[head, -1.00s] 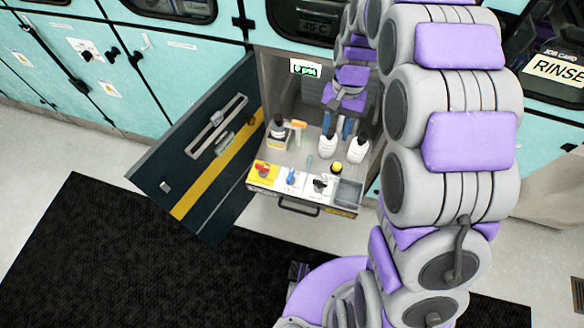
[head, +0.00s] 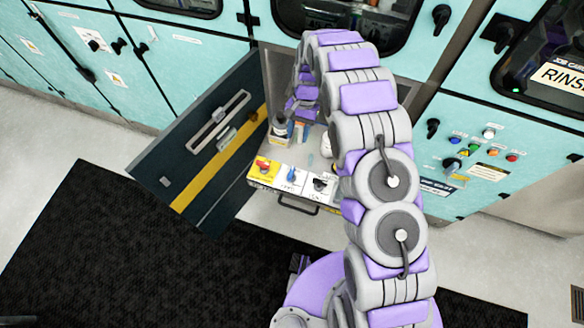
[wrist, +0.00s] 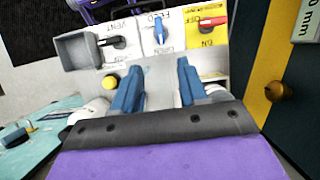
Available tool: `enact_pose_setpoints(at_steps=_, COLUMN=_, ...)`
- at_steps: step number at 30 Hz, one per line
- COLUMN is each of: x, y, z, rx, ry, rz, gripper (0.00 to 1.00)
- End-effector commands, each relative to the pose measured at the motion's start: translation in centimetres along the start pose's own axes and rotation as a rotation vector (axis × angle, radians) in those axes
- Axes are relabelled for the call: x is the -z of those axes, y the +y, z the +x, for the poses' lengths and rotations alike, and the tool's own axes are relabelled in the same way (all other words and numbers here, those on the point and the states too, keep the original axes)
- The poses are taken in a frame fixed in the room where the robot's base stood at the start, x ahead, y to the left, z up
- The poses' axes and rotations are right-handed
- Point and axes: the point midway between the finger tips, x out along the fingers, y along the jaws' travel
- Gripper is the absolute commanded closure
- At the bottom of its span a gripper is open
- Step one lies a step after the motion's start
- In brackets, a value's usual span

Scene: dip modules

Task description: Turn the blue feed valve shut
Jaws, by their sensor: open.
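The blue feed valve (head: 291,175) is a small blue lever on a white plate at the front of the pull-out shelf, between a red and a black handle. In the wrist view the blue lever (wrist: 160,30) points along the picture's vertical, under an upside-down FEED label. My gripper (wrist: 158,64) has its two blue fingers apart, with nothing between them. The lever lies beyond the fingertips, roughly centred between them, and is not touched. In the head view my arm partly hides the gripper inside the cabinet.
The red handle (wrist: 212,22) on a yellow plate and the black vent handle (wrist: 113,42) flank the blue lever. A grey bin (wrist: 77,50) sits beyond the vent handle. Bottles, one being dark-topped (head: 279,131), stand on the shelf. The open cabinet door (head: 205,150) is at left.

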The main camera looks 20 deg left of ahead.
Motion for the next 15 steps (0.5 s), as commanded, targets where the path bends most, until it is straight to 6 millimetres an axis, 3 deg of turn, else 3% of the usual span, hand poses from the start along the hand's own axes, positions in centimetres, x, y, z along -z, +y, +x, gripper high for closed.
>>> enact_pose_setpoints(at_steps=15, x=-0.1, y=0.1, z=10.0, rx=-0.004, ry=-0.007, rz=0.001, gripper=0.57)
